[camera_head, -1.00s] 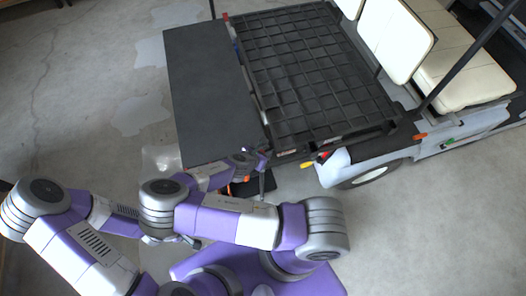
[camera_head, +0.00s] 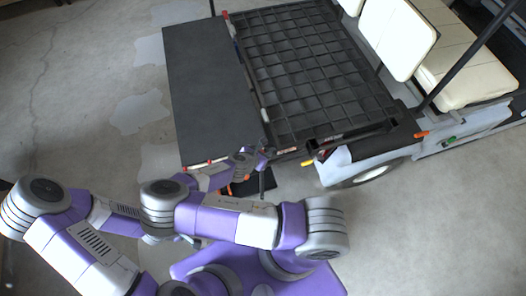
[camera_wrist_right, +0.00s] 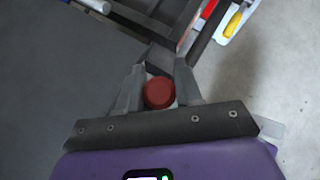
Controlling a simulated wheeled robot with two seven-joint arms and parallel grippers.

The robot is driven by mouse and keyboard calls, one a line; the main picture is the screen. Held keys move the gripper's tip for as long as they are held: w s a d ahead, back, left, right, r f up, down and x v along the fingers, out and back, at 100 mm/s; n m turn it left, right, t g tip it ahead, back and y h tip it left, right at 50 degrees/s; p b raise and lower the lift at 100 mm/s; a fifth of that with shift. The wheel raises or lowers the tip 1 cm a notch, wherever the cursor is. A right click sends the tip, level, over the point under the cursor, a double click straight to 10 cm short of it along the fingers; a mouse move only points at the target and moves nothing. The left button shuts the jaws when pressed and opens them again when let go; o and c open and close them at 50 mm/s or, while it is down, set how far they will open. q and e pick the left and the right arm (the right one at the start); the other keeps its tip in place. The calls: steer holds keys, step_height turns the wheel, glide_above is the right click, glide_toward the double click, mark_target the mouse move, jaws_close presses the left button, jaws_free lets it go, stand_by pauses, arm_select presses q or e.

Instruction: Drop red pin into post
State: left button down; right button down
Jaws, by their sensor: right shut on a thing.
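My right gripper (camera_head: 264,158) is at the near corner of the cart's bed, beside the dark flat panel's near edge. In the right wrist view the gripper (camera_wrist_right: 159,90) is shut on the red pin (camera_wrist_right: 158,93), whose round end faces the camera between the fingers. A dark post-like piece (camera_wrist_right: 160,57) shows just beyond the fingertips. I cannot tell whether the pin touches it or sits in it. The pin cannot be made out in the head view. My left arm comes in from the left, but its gripper is hidden behind my right arm.
The cart's black gridded bed (camera_head: 300,75) lies beyond, with the flat dark panel (camera_head: 210,90) on its left. Cream seats (camera_head: 398,40) stand right. Grey floor is clear at lower right.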

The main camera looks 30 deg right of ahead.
steer(key=shift+f+b, duration=0.75)
steer(key=shift+f, duration=0.35)
steer(key=c, duration=0.7)
jaws_free()
steer(key=shift+o, duration=0.2)
steer(key=p+v, duration=0.1)
steer(key=v, duration=0.6)
steer(key=shift+s+r, duration=0.15)
steer(key=shift+r, duration=0.1)
steer(key=shift+a+f+p, duration=0.1)
steer(key=shift+a+p, duration=0.05)
steer(key=shift+p, duration=0.15)
